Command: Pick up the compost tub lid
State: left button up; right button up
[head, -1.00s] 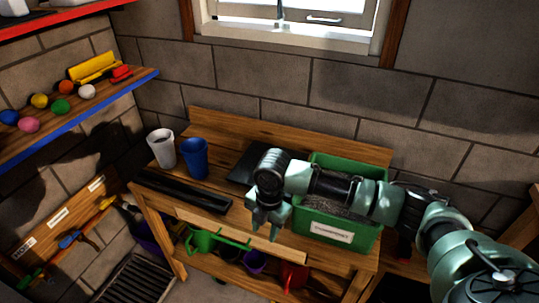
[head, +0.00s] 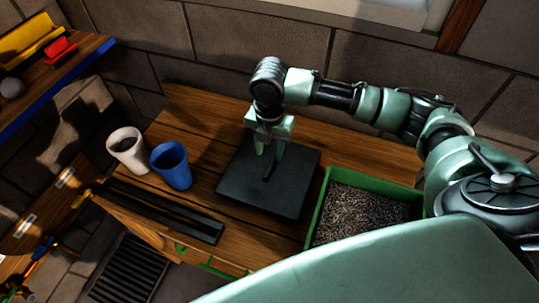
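The compost tub lid (head: 238,185) is a flat black square with a raised bar handle (head: 268,173) across its middle. It lies on the wooden bench, left of the green compost tub (head: 317,208). The tub is uncovered and holds dark speckled compost. My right gripper (head: 270,154) points down over the lid, with its two fingers apart at the far end of the handle. A gap shows between the fingers; whether they touch the handle is not clear. My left gripper is out of view.
A white cup (head: 127,152) and a blue cup (head: 171,167) stand left of the lid. A long black tray (head: 160,208) lies along the bench's front edge. The block wall (head: 240,50) rises behind. A blue-edged shelf (head: 60,75) is at upper left.

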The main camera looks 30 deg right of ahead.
aim_at(271, 166)
jog(key=f, duration=0.2)
jog(key=shift+s+f+p, duration=0.25)
jog(key=shift+f+p, duration=0.05)
jog(key=shift+p, duration=0.05)
jog(key=f, duration=0.2)
jog(key=f+p, duration=0.1)
jog(key=shift+w+d+f, duration=0.15)
jog(key=shift+w+f, duration=0.1)
jog(key=shift+f, duration=0.6)
grip_shut()
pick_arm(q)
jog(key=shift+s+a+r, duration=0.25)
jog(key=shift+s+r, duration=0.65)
